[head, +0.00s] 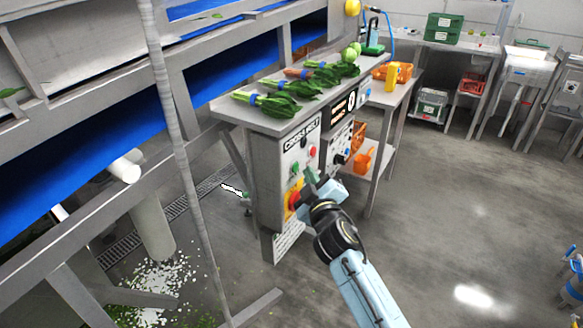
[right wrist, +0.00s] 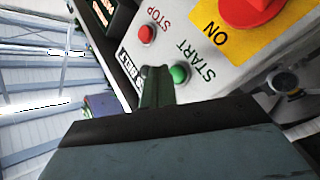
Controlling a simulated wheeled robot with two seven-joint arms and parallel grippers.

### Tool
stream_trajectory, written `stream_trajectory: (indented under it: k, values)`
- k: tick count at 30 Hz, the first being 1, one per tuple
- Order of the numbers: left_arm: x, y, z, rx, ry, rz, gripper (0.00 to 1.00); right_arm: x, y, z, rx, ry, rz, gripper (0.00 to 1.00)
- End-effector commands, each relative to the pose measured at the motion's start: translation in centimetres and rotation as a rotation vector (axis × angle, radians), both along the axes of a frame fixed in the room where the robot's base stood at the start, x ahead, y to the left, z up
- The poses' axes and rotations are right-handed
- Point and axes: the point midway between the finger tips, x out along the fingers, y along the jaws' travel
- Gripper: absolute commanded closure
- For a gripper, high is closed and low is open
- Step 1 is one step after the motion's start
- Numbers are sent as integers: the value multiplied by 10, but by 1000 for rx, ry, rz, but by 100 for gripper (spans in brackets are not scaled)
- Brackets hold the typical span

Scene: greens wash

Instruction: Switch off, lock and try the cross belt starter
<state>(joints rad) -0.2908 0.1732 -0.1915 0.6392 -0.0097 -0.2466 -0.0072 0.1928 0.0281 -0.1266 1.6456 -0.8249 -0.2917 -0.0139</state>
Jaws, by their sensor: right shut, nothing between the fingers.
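The cross belt starter (head: 270,170) is a grey box under the bench top, lettered CROSS BELT. It has a red STOP button (head: 312,152), also in the right wrist view (right wrist: 147,33), and a green START button (right wrist: 179,72). Below is a red rotary handle (head: 292,200) on a yellow plate (right wrist: 225,45); the word ON shows on the plate, and the wrist view cuts off part of the handle (right wrist: 250,8). My right gripper (head: 311,176) is shut and empty at the starter's face, its tips beside the START button; I cannot tell whether they touch. My left gripper is out of view.
Bunched greens (head: 275,103) lie on the bench top above. A second control panel (head: 340,140) adjoins on the right. A shelf unit with orange containers (head: 363,160) stands beyond. A grey pole (head: 185,170) stands at left. Open floor (head: 450,220) lies at right.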

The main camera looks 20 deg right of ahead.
Motion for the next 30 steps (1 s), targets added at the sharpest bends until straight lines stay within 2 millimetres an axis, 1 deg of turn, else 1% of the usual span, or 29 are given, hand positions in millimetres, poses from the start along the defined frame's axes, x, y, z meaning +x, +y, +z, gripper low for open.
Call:
stream_trajectory:
  k: [1, 4, 8, 15, 30]
  values:
    - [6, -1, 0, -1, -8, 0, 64, 1, 2, -1, 1, 0, 0, 100]
    - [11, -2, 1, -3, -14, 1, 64, 1, 3, 0, 1, 1, -1, 100]
    - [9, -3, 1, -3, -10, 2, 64, 1, 3, 0, 0, 1, -1, 100]
    - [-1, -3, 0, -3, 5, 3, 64, 1, 3, 0, 0, 1, -1, 100]
    - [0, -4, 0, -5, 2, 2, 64, 1, 3, 0, 0, 0, 0, 100]
